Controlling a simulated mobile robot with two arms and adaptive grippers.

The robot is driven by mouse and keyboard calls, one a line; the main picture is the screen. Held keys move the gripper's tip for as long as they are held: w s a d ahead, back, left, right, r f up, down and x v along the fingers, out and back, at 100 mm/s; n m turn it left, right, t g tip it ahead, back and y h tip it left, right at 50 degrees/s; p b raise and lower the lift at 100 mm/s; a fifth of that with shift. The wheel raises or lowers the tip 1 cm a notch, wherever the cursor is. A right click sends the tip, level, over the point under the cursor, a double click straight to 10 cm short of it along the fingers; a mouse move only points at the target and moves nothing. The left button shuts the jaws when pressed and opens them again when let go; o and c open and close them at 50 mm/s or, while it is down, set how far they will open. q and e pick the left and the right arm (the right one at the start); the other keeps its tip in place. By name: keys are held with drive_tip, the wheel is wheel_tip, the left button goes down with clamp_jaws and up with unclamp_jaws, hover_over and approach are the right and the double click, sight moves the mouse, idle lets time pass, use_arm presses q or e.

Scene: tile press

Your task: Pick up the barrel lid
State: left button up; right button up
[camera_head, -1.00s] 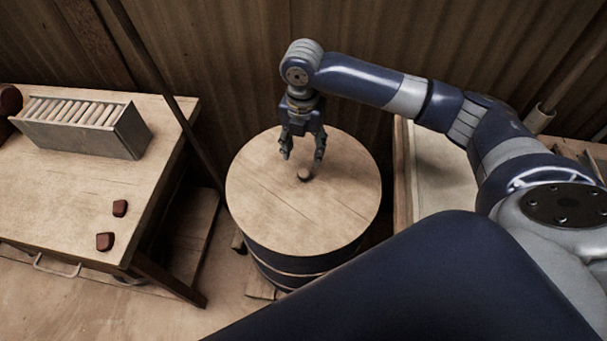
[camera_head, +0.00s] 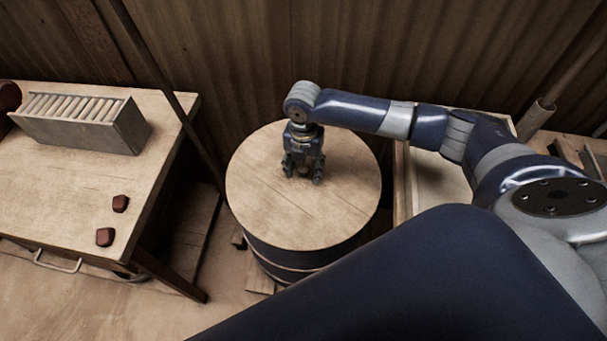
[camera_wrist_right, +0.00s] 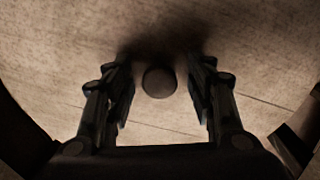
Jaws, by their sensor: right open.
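The barrel lid (camera_head: 270,210) is a round, light wooden disc lying on the dark barrel (camera_head: 300,258). Its small round knob shows in the right wrist view (camera_wrist_right: 159,83); in the head view my gripper hides it. My right gripper (camera_head: 302,177) is low over the lid, pointing down. In the right wrist view its two open fingers (camera_wrist_right: 160,95) stand on either side of the knob, with a gap on each side. I cannot tell whether the fingertips touch the lid. My left gripper is not in view.
A wooden table (camera_head: 60,190) at the left carries a grey box of rods (camera_head: 80,122) and two small dark red pieces (camera_head: 120,204). A dark slanting pole (camera_head: 165,80) stands between table and barrel. A pale-topped wooden bench (camera_head: 432,180) is close at the barrel's right.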

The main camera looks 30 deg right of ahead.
drive_tip(key=shift+c, duration=0.6)
clamp_jaws()
drive_tip(key=shift+r, duration=0.1)
drive_tip(key=shift+w, duration=0.1)
